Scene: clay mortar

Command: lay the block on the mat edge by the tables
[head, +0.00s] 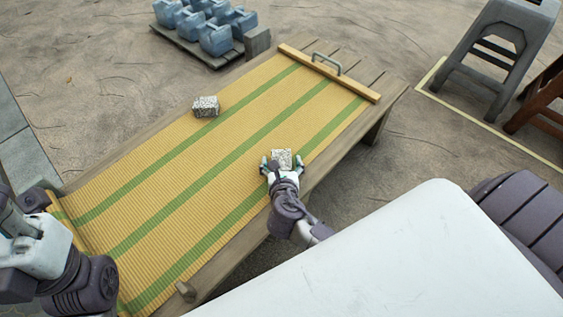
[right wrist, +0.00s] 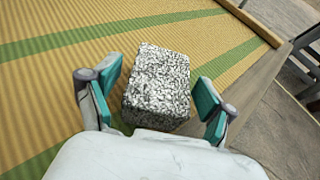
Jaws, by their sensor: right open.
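A speckled grey-white block (head: 282,158) lies on the yellow mat with green stripes (head: 180,165), close to the mat's right edge. My right gripper (head: 273,163) is open at this block. In the right wrist view the block (right wrist: 158,85) sits between the two teal-padded fingers (right wrist: 158,98), with a gap visible on each side. A second speckled block (head: 206,106) lies on the mat farther back, near its left edge. My left arm shows at the lower left of the head view; its fingertips cannot be made out.
The mat covers a low wooden table (head: 390,90). A wooden bar (head: 328,72) with a metal handle (head: 326,63) crosses its far end. Blue jugs (head: 215,38) stand on a pallet behind. Grey (head: 500,50) and brown stools (head: 540,100) stand at the right. The mat's middle is clear.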

